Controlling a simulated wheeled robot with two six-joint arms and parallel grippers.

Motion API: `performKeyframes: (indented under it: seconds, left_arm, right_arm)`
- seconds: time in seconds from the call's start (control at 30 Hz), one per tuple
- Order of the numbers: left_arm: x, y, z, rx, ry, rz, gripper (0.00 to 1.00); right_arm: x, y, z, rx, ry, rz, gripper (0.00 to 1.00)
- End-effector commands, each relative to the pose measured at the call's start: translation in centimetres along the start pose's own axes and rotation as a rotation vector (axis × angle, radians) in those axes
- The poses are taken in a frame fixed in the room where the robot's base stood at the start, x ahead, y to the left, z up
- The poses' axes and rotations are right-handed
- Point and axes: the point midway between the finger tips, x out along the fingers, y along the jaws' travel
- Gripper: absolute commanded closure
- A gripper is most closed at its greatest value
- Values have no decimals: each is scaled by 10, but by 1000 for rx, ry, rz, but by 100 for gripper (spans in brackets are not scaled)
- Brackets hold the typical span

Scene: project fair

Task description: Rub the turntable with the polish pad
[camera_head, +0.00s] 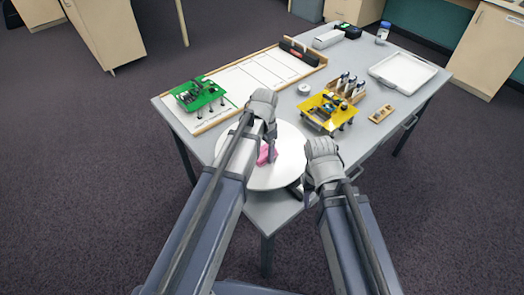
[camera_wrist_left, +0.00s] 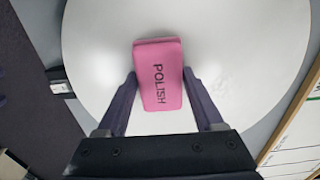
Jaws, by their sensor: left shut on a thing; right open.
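The polish pad is a pink block marked "POLISH" (camera_wrist_left: 160,75); it also shows in the head view (camera_head: 264,154), partly hidden by my left arm. My left gripper (camera_wrist_left: 160,92) is shut on it, with one finger on each side; it shows in the head view too (camera_head: 268,150). The turntable (camera_head: 288,165) is a round white disc at the near edge of the table, and it fills much of the left wrist view (camera_wrist_left: 230,60). The pad is over the disc; I cannot tell if it touches. My right gripper (camera_head: 309,195) is open and empty at the disc's right edge.
A green board (camera_head: 197,93) stands on the table left of the turntable, and a yellow board (camera_head: 327,112) stands to its right. Behind are a whiteboard panel (camera_head: 262,75), a bottle rack (camera_head: 345,88) and a white tray (camera_head: 403,72). The table's (camera_head: 370,140) right front is clear.

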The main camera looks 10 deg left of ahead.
Motion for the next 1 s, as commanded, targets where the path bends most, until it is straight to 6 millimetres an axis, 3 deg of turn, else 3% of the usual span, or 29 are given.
performKeyframes:
  seconds: [0.53,1.0]
  left_arm:
    - [3,20,-30,0,0,0,76]
    - [1,0,-44,0,1,0,76]
  right_arm:
    - [3,0,0,0,0,0,50]
    - [1,0,0,0,0,0,50]
